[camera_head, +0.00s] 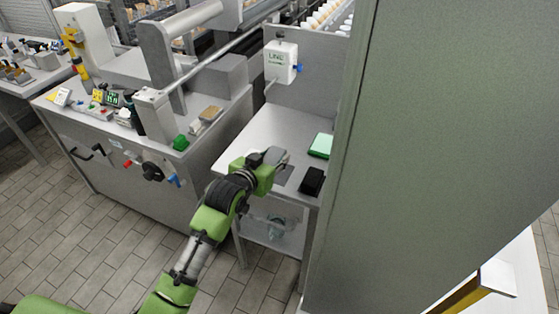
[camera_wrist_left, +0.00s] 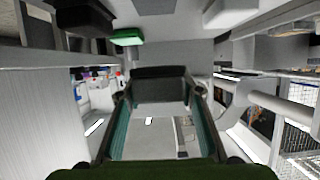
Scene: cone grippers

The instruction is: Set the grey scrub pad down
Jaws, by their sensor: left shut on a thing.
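In the head view the pad is hard to tell apart from the grey fingertips. Whether it touches the table cannot be told. A flat grey patch (camera_head: 284,175) lies on the table just below the gripper; it also shows in the left wrist view (camera_wrist_left: 155,7). My right gripper is not in view.
A green pad (camera_head: 320,145) and a black block (camera_head: 312,181) lie on the table right of the gripper. A tall grey-green panel (camera_head: 430,130) stands close on the right. A white dispenser (camera_head: 281,62) hangs behind. The table's left part is clear.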

